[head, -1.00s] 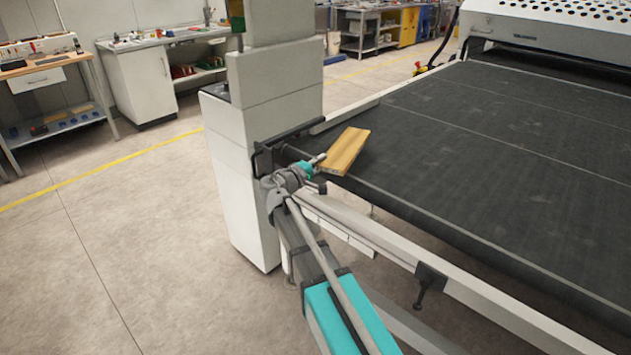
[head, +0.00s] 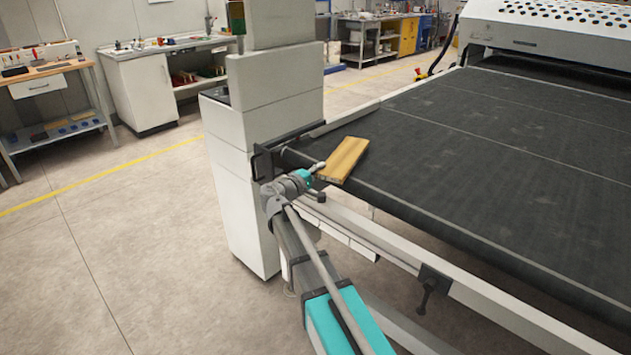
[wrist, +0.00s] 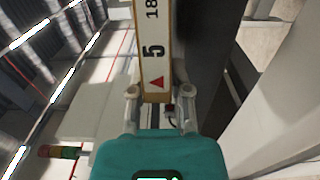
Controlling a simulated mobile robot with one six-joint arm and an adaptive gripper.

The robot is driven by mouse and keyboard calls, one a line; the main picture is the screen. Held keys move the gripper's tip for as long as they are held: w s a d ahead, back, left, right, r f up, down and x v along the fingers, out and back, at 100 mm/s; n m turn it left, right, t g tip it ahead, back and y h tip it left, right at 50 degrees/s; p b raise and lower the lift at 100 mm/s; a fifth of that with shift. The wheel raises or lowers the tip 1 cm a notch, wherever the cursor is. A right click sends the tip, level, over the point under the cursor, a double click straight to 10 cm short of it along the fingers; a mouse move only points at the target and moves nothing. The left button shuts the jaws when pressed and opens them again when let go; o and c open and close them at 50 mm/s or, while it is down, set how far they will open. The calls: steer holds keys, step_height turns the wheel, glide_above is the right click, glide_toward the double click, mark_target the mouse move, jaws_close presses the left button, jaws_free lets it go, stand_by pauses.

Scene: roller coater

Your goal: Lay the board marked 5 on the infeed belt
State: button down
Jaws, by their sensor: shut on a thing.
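The board marked 5 (head: 345,159) is a wooden plank at the near left corner of the dark infeed belt (head: 470,160). In the wrist view, its pale face (wrist: 153,30) shows the number 5, a red triangle and part of another number. My gripper (head: 316,168) is shut on the near end of the board, and its fingers (wrist: 160,93) stand on both sides of it in the wrist view. Most of the board is over the belt, and its near end reaches the belt's front edge. I cannot tell whether its underside touches the belt.
A grey machine column (head: 240,170) stands just left of the board. A white frame rail (head: 480,300) runs along the belt's front. The perforated machine hood (head: 560,25) is at the far end. The rest of the belt is clear. Workbenches (head: 150,80) stand at the back left.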

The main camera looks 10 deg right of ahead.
steer(key=shift+f+b, duration=0.45)
steer(key=shift+f, duration=0.3)
steer(key=shift+f, duration=0.1)
steer(key=c, duration=0.6)
jaws_free()
steer(key=shift+o, duration=0.2)
steer(key=v, duration=1.2)
steer(key=shift+c, duration=0.3)
